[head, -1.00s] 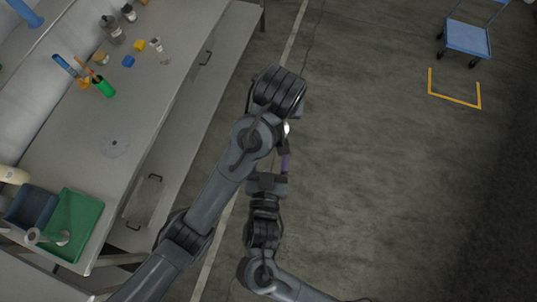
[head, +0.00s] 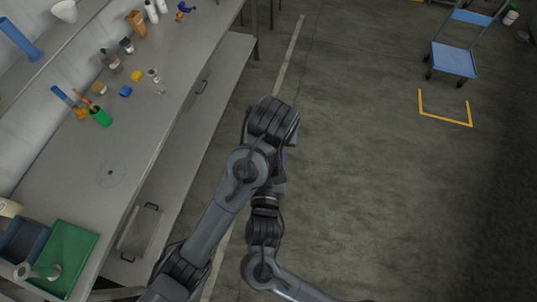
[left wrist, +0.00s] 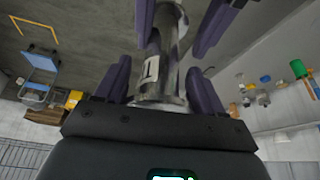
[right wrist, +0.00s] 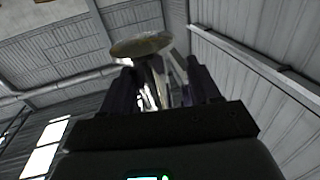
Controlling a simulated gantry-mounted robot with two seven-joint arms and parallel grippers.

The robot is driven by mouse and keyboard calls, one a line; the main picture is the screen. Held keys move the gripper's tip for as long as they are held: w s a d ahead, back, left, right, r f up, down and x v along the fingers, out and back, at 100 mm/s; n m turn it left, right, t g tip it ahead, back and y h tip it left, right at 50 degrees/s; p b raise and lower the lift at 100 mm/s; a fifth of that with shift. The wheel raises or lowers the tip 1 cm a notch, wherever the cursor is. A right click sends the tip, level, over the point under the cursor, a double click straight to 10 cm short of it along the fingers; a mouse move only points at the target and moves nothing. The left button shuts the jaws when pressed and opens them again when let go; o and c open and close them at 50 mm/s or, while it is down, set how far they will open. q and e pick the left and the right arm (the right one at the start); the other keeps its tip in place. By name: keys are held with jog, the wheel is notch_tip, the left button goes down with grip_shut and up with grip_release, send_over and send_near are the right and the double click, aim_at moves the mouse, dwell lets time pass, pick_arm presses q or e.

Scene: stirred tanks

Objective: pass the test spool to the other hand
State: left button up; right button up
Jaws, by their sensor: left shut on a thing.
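The test spool (left wrist: 172,42) is a shiny metal tube with flanged ends and a white label marked with a dark digit. In the left wrist view it stands between the fingers of my left gripper (left wrist: 161,88), which is shut on it. My right gripper's purple fingers reach in from the top of that view, one on each side of the spool. In the right wrist view the spool's round flange (right wrist: 140,45) rises between the fingers of my right gripper (right wrist: 163,82), which look open around it. In the head view my left arm hides the spool and most of both grippers.
A grey workbench (head: 100,215) with a green tray (head: 68,250), a green cup (head: 101,117) and several bottles runs along the left. A blue cart (head: 454,60) stands at the far right near yellow floor marks. The floor around my arms is clear.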

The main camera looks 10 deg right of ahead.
pick_arm(q)
jog(key=shift+d, duration=0.1)
pick_arm(e)
jog(key=shift+a, duration=0.15)
jog(key=c, duration=1)
pick_arm(q)
jog(key=o, duration=1.4)
pick_arm(e)
grip_shut()
